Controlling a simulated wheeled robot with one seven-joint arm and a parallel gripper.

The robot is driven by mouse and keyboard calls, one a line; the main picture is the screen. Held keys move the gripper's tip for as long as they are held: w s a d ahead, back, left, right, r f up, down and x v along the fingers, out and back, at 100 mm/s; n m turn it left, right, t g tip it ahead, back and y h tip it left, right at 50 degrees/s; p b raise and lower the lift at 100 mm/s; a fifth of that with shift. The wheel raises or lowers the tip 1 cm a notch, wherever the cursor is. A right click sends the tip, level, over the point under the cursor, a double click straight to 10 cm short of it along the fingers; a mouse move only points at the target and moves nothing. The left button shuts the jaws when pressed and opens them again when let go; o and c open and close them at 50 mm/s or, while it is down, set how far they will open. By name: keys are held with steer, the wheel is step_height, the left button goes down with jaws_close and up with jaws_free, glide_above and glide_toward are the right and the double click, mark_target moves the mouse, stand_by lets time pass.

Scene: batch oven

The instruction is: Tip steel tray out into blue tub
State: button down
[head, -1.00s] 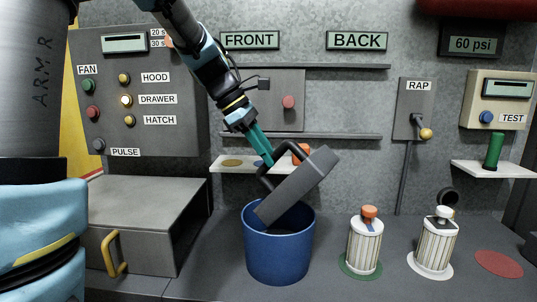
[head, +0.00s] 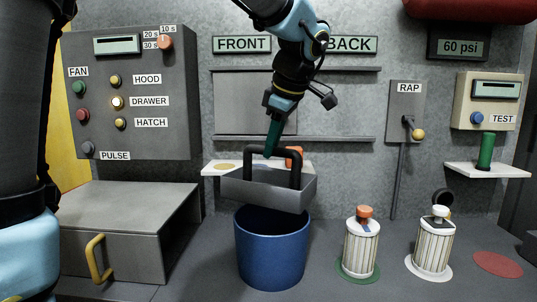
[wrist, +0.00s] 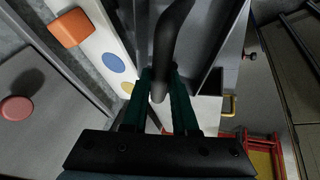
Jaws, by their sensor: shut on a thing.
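The grey steel tray (head: 262,190) hangs above the blue tub (head: 271,250) in the head view, nearly level with a slight tilt. My gripper (head: 272,150) is shut on the tray's dark handle. The handle also shows between the green fingers of my gripper (wrist: 165,95) in the wrist view. The tray's near wall hides its inside, so I cannot tell whether it holds anything. The tub stands upright on the bench; its inside is mostly hidden.
A white shelf (head: 215,168) with an orange block (head: 294,155) is behind the tray. A grey drawer box (head: 125,225) stands left of the tub. Two pleated filter canisters (head: 361,245) (head: 432,245) stand to its right on coloured discs. A red disc (head: 497,264) is bare.

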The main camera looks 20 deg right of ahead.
steer(key=shift+a+r+p, duration=0.1)
steer(key=shift+r+p, duration=1.15)
steer(key=shift+r, duration=1.3)
